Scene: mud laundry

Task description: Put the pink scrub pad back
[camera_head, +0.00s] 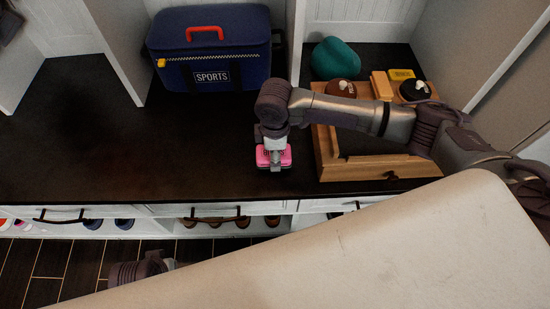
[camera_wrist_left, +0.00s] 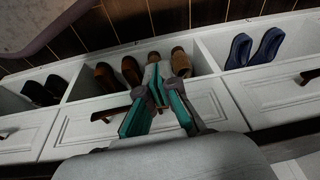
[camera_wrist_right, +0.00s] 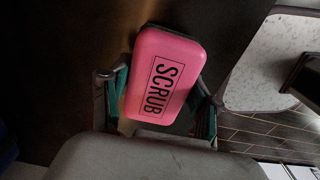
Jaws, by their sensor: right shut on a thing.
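The pink scrub pad (camera_wrist_right: 163,76), with SCRUB printed on it, is between the fingers of my right gripper (camera_wrist_right: 155,98) in the right wrist view. The gripper is shut on its sides. In the head view the pad (camera_head: 262,157) is over the dark bench top, just left of a wooden tray (camera_head: 365,170); I cannot tell whether it touches the bench. My right forearm passes over the tray and hides part of it. The fingertips of my left gripper (camera_wrist_left: 159,76) are close together with nothing between them, in front of the shoe cubbies.
The tray holds a wooden block (camera_head: 382,86), a yellow block (camera_head: 401,75) and round dark-lidded tins (camera_head: 415,90). A teal object (camera_head: 335,58) lies at its back left. A blue SPORTS bag (camera_head: 212,50) stands behind. The bench's left (camera_head: 100,140) is clear.

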